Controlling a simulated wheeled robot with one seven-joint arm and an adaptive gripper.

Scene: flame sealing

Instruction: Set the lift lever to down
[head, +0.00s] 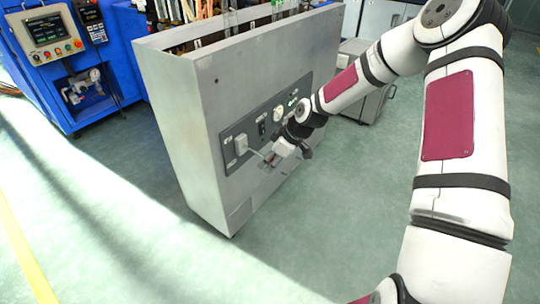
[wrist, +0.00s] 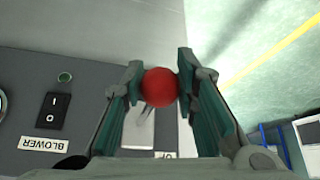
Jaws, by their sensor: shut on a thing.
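The lift lever's red ball knob (wrist: 160,87) sits between the two fingertips of my gripper (wrist: 159,75) in the wrist view, with a pad touching each side. The gripper is shut on the knob. Part of a pale lever plate (wrist: 138,128) shows behind the knob, and a partly covered label (wrist: 165,155) is below it. In the head view, my gripper (head: 285,150) is at the control panel (head: 232,136) on the grey cabinet's front. A thin lever rod (head: 257,154) runs from the panel toward it. The knob is mostly hidden there, and the lever's exact setting is unclear.
The grey cabinet (head: 180,110) stands on a green floor. A blue machine (head: 65,55) is at the back left. The floor in front of the cabinet (head: 120,220) is clear.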

